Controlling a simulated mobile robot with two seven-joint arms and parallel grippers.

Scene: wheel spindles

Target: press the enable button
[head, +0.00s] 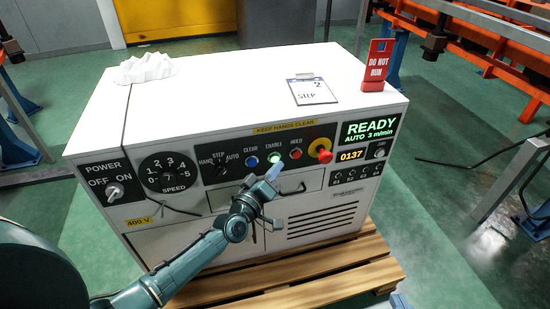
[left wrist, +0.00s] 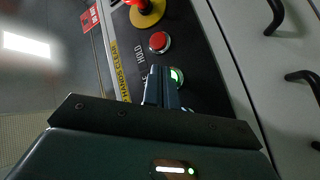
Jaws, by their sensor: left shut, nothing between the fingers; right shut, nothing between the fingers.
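The enable button (head: 274,157) is a green, lit button on the dark front panel of the white control cabinet, under the label ENABLE. My left gripper (head: 272,171) is shut and empty, with its fingertips just in front of and below the button in the head view. In the left wrist view the shut fingers (left wrist: 164,88) partly cover the glowing green button (left wrist: 177,76). I cannot tell whether the tips touch it. The display (head: 370,130) reads READY, AUTO 3 m/min. My right gripper is not in view.
A blue clear button (head: 252,162) and a red hold button (head: 296,153) flank the green one. A red emergency stop (head: 321,150) on yellow is farther right. A selector switch (head: 221,168) is left. A DO NOT RUN sign (head: 378,65) stands on the cabinet top (head: 220,100).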

